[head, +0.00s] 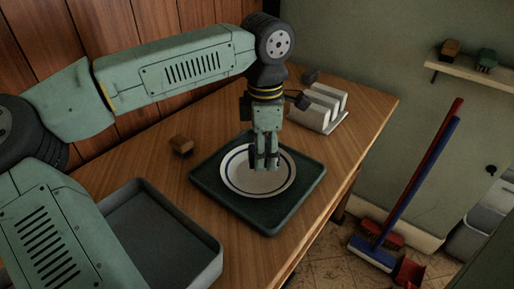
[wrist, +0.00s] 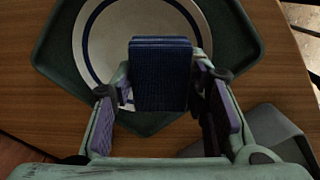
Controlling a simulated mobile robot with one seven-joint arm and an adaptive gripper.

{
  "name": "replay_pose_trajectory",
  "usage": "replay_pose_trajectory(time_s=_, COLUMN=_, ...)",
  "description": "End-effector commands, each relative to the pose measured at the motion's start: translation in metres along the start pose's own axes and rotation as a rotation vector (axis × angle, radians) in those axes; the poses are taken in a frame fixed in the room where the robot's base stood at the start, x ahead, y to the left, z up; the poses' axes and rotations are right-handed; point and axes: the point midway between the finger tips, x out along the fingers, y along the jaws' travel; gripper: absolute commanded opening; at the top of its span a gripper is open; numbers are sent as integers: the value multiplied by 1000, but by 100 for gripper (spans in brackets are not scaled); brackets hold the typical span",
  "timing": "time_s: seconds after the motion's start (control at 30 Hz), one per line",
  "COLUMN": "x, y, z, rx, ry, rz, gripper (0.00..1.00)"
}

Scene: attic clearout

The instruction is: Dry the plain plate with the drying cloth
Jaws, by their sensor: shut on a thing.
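A round white plate (head: 240,178) with a blue ring lies flat on a dark green square tray (head: 207,187) on the wooden table. The ring means it is not fully plain. The plate also shows in the wrist view (wrist: 110,50), partly hidden by what I hold. My gripper (head: 265,163) points down over the plate. In the wrist view it is shut on a dark blue, ribbed block-like cloth (wrist: 160,75). The cloth is over the plate's near part in that view; I cannot tell whether it touches. In the head view my fingers mostly hide the cloth.
A rack with several upright white pieces (head: 325,103) stands behind the tray. An empty grey bin (head: 212,262) is at the front left. The table's right edge is near the tray; a broom (head: 420,185) stands beyond.

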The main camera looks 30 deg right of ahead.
Motion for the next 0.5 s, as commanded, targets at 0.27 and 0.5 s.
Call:
replay_pose_trajectory(time_s=0.27, x=6, y=0, z=-1, rx=-2, ry=0, rz=0, gripper=14)
replay_pose_trajectory(time_s=0.5, x=31, y=0, z=-1, rx=-2, ry=0, rz=0, gripper=14)
